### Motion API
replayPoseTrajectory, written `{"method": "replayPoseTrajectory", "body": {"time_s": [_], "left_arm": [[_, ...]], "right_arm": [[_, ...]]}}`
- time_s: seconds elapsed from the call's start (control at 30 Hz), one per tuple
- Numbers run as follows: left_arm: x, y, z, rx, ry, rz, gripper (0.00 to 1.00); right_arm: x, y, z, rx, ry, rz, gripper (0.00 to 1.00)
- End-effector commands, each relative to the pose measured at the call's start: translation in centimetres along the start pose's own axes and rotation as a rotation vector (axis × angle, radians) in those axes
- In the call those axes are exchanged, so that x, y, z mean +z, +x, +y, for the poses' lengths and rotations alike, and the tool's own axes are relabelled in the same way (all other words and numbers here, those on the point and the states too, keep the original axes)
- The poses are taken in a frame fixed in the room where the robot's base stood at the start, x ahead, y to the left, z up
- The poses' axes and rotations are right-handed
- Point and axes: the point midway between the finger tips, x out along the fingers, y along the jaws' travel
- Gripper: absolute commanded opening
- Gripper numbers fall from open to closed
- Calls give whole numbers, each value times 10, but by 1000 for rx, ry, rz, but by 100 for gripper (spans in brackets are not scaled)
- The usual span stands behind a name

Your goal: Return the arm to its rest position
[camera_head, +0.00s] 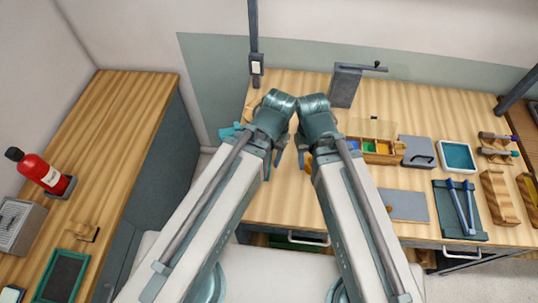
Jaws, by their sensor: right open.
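My two arms come up from the bottom of the head view, and their grey-green joints sit close together near the middle. My right gripper (306,159) shows only in part beside its arm, over the wooden table. It is open, and I see nothing between its fingers. My left gripper is mostly hidden behind its own arm, so I cannot tell its state. Two blue-grey rod-like tools (462,207) lie on a dark tray (481,234) at the right, apart from both arms.
The wooden table (420,103) carries a sectioned wooden box (380,157), a teal-lined tray (457,155), a grey plate (405,205) and a grey upright stand (345,87). A red extinguisher (40,172) is on the left counter (120,120). The table's back right is clear.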

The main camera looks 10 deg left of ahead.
Motion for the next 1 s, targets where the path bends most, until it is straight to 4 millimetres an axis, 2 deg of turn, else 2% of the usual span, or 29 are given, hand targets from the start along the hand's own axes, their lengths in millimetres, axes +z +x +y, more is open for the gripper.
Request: {"method": "replayPoseTrajectory", "body": {"time_s": [0.23,0.5,1.0], "left_arm": [[-1,6,0,0,-4,0,54],[-4,43,4,1,-6,0,54],[-4,39,4,1,-7,0,54]], "right_arm": [[0,6,-1,0,0,0,50],[-3,43,-4,0,1,0,50],[-2,39,-4,0,1,0,50]]}}
